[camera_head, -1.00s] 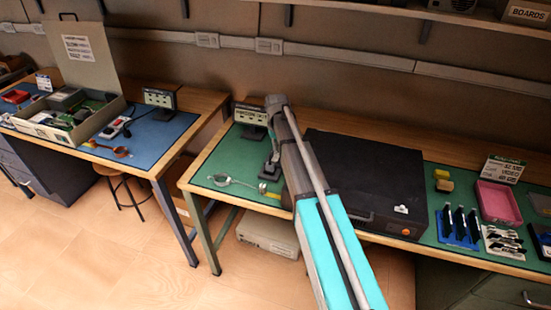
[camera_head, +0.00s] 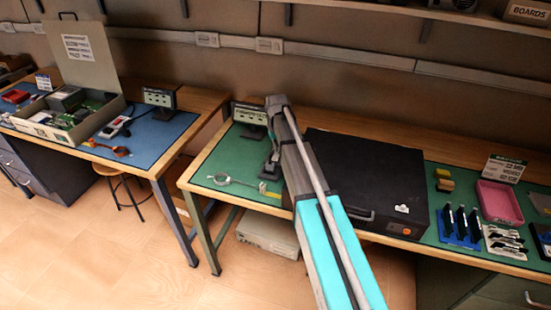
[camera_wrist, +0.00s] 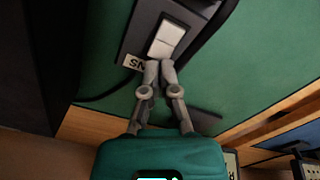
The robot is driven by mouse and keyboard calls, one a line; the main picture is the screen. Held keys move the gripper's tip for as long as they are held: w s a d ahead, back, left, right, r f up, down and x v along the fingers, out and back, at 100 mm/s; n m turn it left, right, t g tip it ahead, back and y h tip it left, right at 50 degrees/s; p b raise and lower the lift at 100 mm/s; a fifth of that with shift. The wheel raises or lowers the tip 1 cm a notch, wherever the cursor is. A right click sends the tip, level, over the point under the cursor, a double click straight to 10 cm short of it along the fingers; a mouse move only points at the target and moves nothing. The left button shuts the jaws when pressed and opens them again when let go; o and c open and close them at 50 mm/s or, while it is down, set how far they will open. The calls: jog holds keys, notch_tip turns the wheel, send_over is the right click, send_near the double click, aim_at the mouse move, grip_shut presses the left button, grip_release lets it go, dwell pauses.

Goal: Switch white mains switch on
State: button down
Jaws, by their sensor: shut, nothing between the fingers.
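The white mains switch (camera_wrist: 167,38) is a pale two-part rocker set in a dark grey plate (camera_wrist: 140,32) in the wrist view. My gripper (camera_wrist: 160,66) is shut and empty, with its fingertips at the near edge of the white rocker. They look to be touching it or very close; I cannot tell which. A label (camera_wrist: 135,63) with partly hidden letters sits beside the fingertips. In the head view my gripper (camera_head: 272,172) is small and low over the green mat, left of the black case, and the switch cannot be made out there.
A large black case (camera_head: 365,180) stands right of my arm. A dark cable (camera_wrist: 100,97) runs beside the switch plate.

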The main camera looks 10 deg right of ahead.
aim_at(277, 155)
jog(key=shift+f+b, duration=1.05)
jog(key=shift+f, duration=0.05)
dwell(0.9)
jog(key=shift+r, duration=0.1)
jog(key=shift+r+p, duration=3.5)
jog(key=shift+p, duration=0.05)
jog(key=shift+f, duration=0.1)
